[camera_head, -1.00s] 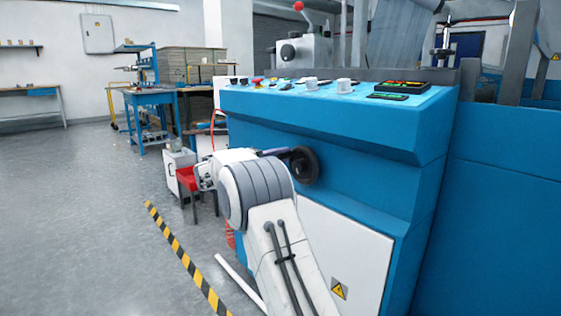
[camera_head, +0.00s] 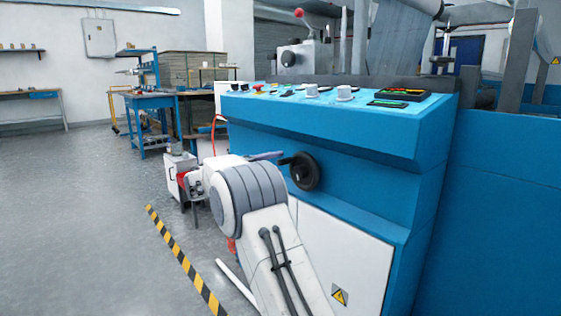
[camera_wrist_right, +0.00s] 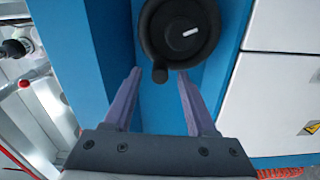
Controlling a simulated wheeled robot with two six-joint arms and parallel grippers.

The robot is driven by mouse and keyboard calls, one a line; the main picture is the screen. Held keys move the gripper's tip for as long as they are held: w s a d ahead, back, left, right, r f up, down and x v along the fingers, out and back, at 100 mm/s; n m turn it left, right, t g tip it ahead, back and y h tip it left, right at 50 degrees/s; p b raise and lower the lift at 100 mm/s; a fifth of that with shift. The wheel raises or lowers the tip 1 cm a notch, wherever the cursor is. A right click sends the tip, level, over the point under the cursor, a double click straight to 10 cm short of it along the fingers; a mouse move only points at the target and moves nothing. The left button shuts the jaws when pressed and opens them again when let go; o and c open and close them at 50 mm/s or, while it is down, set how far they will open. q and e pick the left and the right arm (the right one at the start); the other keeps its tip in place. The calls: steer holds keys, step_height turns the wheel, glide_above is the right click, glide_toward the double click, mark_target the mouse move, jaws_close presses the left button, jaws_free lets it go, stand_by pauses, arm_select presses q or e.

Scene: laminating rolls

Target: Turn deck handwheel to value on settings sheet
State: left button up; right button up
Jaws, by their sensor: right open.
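The black deck handwheel (camera_head: 305,171) is on the blue front of the machine. In the right wrist view the handwheel (camera_wrist_right: 180,28) has a pale mark on its hub, and its crank knob (camera_wrist_right: 160,74) points toward my gripper. My right gripper (camera_wrist_right: 160,72) is open, with its two purple fingers on either side of the knob near the tips. I cannot tell whether they touch it. In the head view the right gripper (camera_head: 266,156) is just left of the wheel, partly hidden by my wrist. I cannot make out a settings sheet. My left gripper is not in view.
The machine's control deck (camera_head: 340,98) with knobs and buttons is above the wheel. A white panel (camera_head: 345,255) with a warning sign is below. A small white cabinet (camera_head: 176,178) stands behind my arm. Open floor (camera_head: 80,220) lies left of the striped tape.

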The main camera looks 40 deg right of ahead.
steer(key=a+p, duration=0.2)
steer(key=a, duration=0.5)
steer(key=shift+s+a, duration=0.35)
steer(key=shift+a, duration=0.05)
steer(key=s+a+f+n+y+p, duration=0.25)
steer(key=s+a+y, duration=0.25)
steer(key=s+a, duration=0.3)
steer(key=s+a+f+n+y+p, duration=0.1)
steer(key=s+a+f+n+y, duration=0.3)
steer(key=s+a, duration=0.4)
steer(key=s+a+f+g+y+p, duration=0.1)
steer(key=s+a+f+y+p, duration=0.1)
steer(key=s+a+y, duration=0.55)
steer(key=s+a+f+y+p, duration=0.1)
steer(key=s+a+f+y, duration=0.1)
steer(key=s+a, duration=0.95)
steer(key=s+d+r+p, duration=0.1)
steer(key=s+r+p, duration=0.1)
steer(key=r+p, duration=1.7)
steer(key=s+d+r+p, duration=0.2)
steer(key=r+p, duration=1.6)
steer(key=p, duration=0.1)
steer(key=shift+r+n+g, duration=0.3)
steer(key=shift+r+n, duration=0.05)
steer(key=shift+r, duration=0.05)
steer(key=shift+y, duration=0.25)
